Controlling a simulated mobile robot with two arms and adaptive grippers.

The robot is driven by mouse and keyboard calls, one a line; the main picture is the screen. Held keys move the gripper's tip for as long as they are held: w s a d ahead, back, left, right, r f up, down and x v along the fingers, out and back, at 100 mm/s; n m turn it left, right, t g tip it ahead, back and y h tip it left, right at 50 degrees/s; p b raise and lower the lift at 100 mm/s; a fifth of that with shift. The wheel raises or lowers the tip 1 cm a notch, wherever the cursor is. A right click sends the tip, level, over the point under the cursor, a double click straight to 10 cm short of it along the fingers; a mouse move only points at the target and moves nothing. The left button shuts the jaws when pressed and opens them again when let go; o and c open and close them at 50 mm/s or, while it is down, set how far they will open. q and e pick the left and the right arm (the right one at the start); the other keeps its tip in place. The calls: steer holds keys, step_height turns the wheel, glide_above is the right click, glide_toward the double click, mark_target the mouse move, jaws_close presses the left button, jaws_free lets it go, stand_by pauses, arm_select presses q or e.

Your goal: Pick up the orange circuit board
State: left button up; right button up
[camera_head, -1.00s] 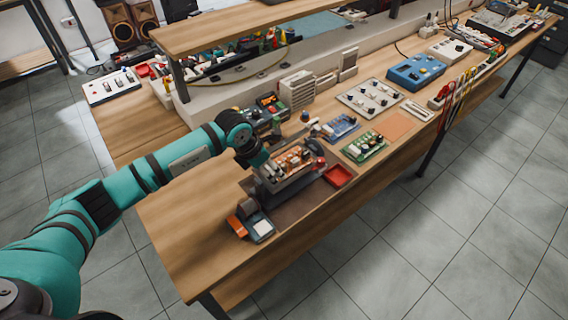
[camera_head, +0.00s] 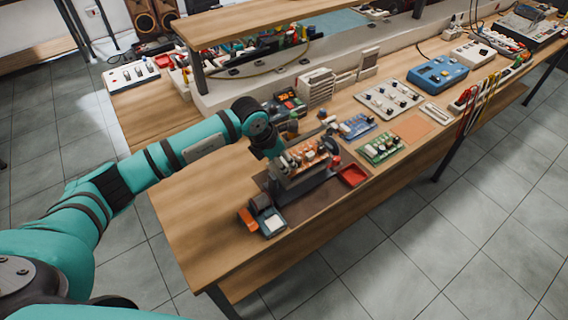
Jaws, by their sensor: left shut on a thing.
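The orange circuit board (camera_head: 304,154) carries several small components and sits at the dark grey holder (camera_head: 303,182) near the front of the wooden bench. My left gripper (camera_head: 285,156) reaches in from the left and is shut on the orange board at its left side. The fingertips are small and partly hidden by the wrist and the board. I cannot tell whether the board is clear of the holder. My right gripper is not in view.
A blue board (camera_head: 357,126) and a green board (camera_head: 381,148) lie to the right. A red tray (camera_head: 352,175) is beside the holder. An orange and grey device (camera_head: 267,221) stands in front. A raised shelf (camera_head: 250,20) overhangs behind. The bench's left front (camera_head: 200,215) is clear.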

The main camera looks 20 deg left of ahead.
arm_select(q)
steer(key=shift+r+b, duration=0.5)
steer(key=shift+r, duration=0.35)
steer(key=shift+s+r, duration=0.25)
steer(key=s+a+r+b, duration=0.1)
steer(key=s+r+b, duration=0.1)
steer(key=s, duration=0.5)
steer(key=s+a+r+b, duration=0.1)
steer(key=s+a+r, duration=0.1)
steer(key=s, duration=0.6)
steer(key=shift+r+b, duration=0.4)
steer(key=shift+r, duration=0.4)
steer(key=shift+s, duration=0.15)
